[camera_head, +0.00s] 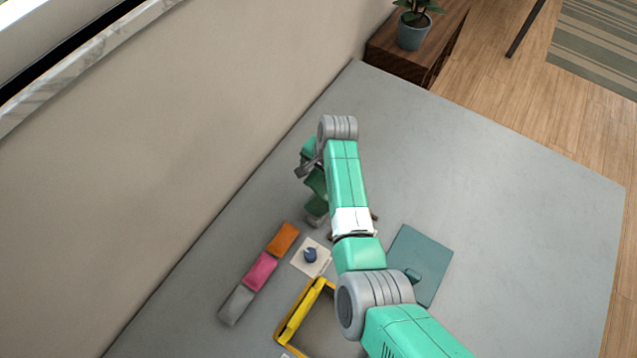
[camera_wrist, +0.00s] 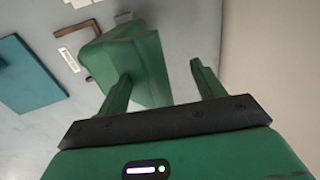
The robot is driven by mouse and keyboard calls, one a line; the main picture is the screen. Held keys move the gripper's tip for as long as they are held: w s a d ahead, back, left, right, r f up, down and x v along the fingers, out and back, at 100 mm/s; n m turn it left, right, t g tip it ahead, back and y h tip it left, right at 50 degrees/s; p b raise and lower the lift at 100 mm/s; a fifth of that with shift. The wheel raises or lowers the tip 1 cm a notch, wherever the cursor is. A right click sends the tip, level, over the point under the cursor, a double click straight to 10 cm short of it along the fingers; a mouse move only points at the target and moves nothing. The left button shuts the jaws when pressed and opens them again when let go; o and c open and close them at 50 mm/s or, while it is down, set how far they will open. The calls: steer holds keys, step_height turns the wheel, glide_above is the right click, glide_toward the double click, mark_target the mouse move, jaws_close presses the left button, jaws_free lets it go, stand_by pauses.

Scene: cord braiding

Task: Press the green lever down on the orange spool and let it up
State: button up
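My gripper (camera_head: 305,168) is at the far left part of the table, below the bent wrist of my arm. In the wrist view my gripper (camera_wrist: 160,72) has its two green fingers wide apart, with nothing held between them. A dark green block-like thing (camera_wrist: 143,62) shows beyond the fingers; I cannot tell whether it carries a lever. An orange block (camera_head: 283,238) lies in a row with others, nearer than my gripper in the head view. I cannot make out a spool shape or a green lever on it.
A pink block (camera_head: 262,270) and a grey block (camera_head: 237,305) continue the row. A white square with a blue knob (camera_head: 310,255), a yellow-edged tray (camera_head: 296,318) and a teal board (camera_head: 433,262) lie nearby. A brown bracket (camera_wrist: 90,27) shows in the wrist view. The table's right side is clear.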

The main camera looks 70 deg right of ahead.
steer(key=c, duration=1.2)
steer(key=shift+s+r+p, duration=0.15)
steer(key=shift+s+p, duration=0.2)
steer(key=shift+p, duration=0.2)
steer(key=shift+s+a+p, duration=0.2)
steer(key=shift+s+p, duration=0.65)
steer(key=shift+s, duration=0.15)
